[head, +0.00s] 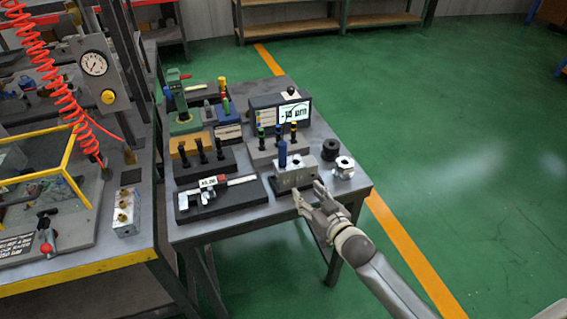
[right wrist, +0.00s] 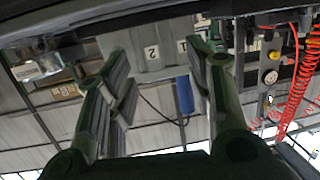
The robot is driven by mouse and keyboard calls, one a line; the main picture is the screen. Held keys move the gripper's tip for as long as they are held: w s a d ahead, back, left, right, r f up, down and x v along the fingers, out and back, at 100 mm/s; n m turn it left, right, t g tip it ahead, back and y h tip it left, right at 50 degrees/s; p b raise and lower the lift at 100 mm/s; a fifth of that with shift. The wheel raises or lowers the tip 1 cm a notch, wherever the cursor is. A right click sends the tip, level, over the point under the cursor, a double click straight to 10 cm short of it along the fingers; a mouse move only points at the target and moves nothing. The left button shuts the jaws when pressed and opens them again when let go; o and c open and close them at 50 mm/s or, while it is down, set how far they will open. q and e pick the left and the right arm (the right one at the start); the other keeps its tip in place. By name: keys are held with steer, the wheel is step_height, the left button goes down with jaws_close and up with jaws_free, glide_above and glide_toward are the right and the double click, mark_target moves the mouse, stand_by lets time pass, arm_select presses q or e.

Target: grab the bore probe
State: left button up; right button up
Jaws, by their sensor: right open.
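A blue-topped upright probe (head: 283,154), which looks like the bore probe, stands at the left part of the grey metal valve block (head: 299,177) near the table's front right. I cannot tell whether it sits in a bore of the block or behind it. My right gripper (head: 309,191) is open and empty, at the front face of the block, below and right of the probe. In the right wrist view, upside down, the blue handle (right wrist: 185,95) shows between the open fingers, nearer the right finger, with the block (right wrist: 150,48) marked 1 and 2 beyond. My left gripper is out of view.
A rack (head: 262,158) with several coloured-top probes stands behind the block. A caliper on a black board (head: 222,198) lies left. A black ring (head: 330,149) and a metal fitting (head: 344,167) stand right. A display unit (head: 281,113) is behind. The floor at right is clear.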

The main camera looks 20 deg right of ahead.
steer(key=t+y, duration=0.1)
steer(key=t, duration=0.1)
glide_toward(285, 151)
steer(key=shift+n+y, duration=0.3)
steer(key=x, duration=0.6)
steer(key=shift+d+r, duration=0.1)
steer(key=shift+d, duration=0.1)
steer(key=shift+f+p+x, duration=0.2)
steer(key=shift+p+x, duration=0.1)
steer(key=shift+x, duration=1.05)
steer(key=shift+f+p+x, duration=0.15)
steer(key=shift+p+x, duration=0.15)
steer(key=shift+x, duration=1.05)
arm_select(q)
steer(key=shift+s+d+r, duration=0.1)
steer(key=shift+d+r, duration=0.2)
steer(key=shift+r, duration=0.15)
arm_select(e)
steer(key=shift+r, duration=0.1)
jaws_close()
